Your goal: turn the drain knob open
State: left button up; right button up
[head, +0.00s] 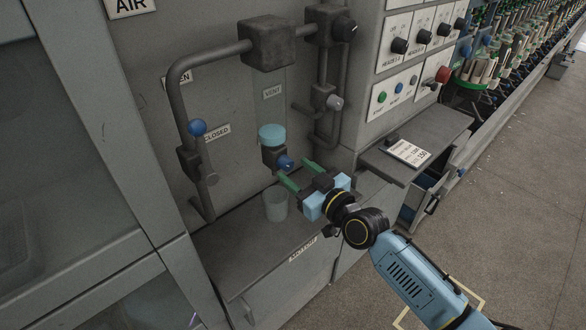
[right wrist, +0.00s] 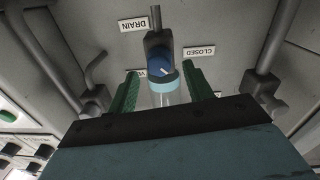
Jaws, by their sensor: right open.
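The drain knob (head: 285,162) is a blue round knob on a dark valve block (head: 270,157) under a teal-banded bowl (head: 271,135). In the right wrist view the knob (right wrist: 160,66) shows a pale mark on its face, with DRAIN (right wrist: 133,25) and CLOSED (right wrist: 199,51) labels upside down beside it. My right gripper (head: 297,173) is open in front of the knob. Its green fingers (right wrist: 160,80) stand apart on either side of the knob in the picture; I see no contact. My left gripper is not in view.
A clear cup (head: 276,205) stands on the ledge (head: 235,250) below the valve. A grey knob (head: 334,102) is at upper right. A small shelf (head: 425,150) juts out at right, above an open drawer (head: 415,205).

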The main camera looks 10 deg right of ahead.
jog(key=shift+x, duration=1.1)
jog(key=c, duration=1)
jog(key=shift+o, duration=0.2)
